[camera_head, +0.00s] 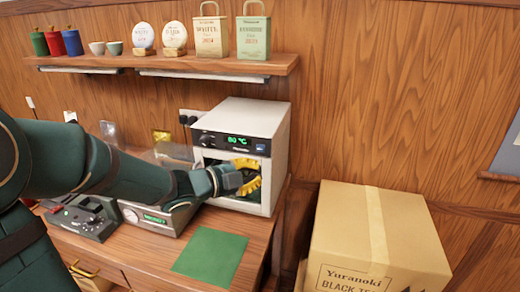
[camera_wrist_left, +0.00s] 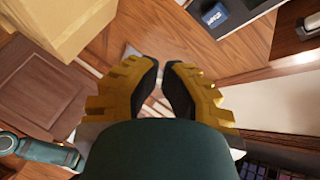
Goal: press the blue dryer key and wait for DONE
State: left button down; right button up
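The dryer (camera_head: 232,118) is a white box at the right end of the counter. Its dark panel shows a green 80 °C reading, and no DONE shows. The blue key (camera_head: 261,147) is at the panel's right end; it also shows near the top of the left wrist view (camera_wrist_left: 213,15). My left gripper (camera_head: 258,176) has yellow-backed fingers and is in front of the dryer's opening, below the key and apart from it in the picture. In the left wrist view its dark fingertips (camera_wrist_left: 161,64) come nearly together with nothing between them.
A green mat (camera_head: 210,257) lies on the counter before the dryer. A scale-like device (camera_head: 160,219) sits beneath my left arm. A big cardboard box (camera_head: 380,235) stands to the right. A shelf (camera_head: 160,65) with bags, tins and cups runs above.

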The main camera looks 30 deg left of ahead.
pick_arm(q)
jog(key=shift+w+a, duration=0.2)
jog(key=shift+w, duration=0.75)
jog(key=shift+w+a, duration=0.25)
jog(key=shift+w, duration=0.7)
jog(key=shift+w+a, duration=0.2)
jog(key=shift+w, duration=0.75)
jog(key=shift+w+a, duration=0.1)
jog(key=shift+w, duration=0.3)
jog(key=shift+w+a, duration=0.1)
jog(key=shift+w, duration=0.3)
jog(key=shift+s+d, duration=0.2)
jog(key=shift+s, duration=0.65)
jog(key=s, duration=0.2)
jog(key=s+d, duration=0.1)
jog(key=s, duration=0.2)
jog(key=shift+b, duration=0.3)
